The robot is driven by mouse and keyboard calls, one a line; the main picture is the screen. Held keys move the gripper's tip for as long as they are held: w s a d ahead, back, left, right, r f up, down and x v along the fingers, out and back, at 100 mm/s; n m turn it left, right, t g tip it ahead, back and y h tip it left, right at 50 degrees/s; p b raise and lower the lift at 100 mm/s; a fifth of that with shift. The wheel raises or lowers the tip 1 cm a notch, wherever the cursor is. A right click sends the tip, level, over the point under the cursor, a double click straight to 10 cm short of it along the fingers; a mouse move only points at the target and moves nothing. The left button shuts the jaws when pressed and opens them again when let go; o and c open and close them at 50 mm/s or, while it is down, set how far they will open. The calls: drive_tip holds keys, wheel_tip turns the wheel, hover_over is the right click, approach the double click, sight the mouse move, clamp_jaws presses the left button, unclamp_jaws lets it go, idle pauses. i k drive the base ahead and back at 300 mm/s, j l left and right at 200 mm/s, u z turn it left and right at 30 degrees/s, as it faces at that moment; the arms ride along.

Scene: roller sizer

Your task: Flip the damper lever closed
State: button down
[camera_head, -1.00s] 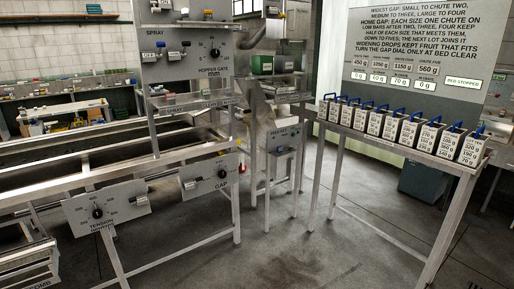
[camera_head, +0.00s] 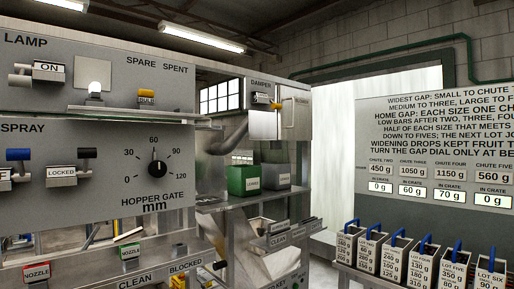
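The damper panel (camera_head: 262,86), labelled DAMPER, is a grey plate high up near the middle of the head view. A small lever with an orange tip (camera_head: 275,105) sticks out to the right from beside a small white label (camera_head: 261,98) on it. The label is too small to read surely, so I cannot tell the lever's position by name. The word BLOWER seems to stand at the plate's right edge. My gripper is not in view, and nothing is touching the lever.
A grey panel with the HOPPER GATE dial (camera_head: 158,169) and LAMP switch (camera_head: 48,72) fills the left. Green (camera_head: 243,180) and grey (camera_head: 276,174) bins stand on a shelf below the damper. Weight boxes with blue handles (camera_head: 368,246) line the right, under a sign board (camera_head: 440,150).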

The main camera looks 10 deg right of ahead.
sight(275, 106)
drive_tip(key=i+j+z, duration=0.1)
drive_tip(key=i, duration=1.45)
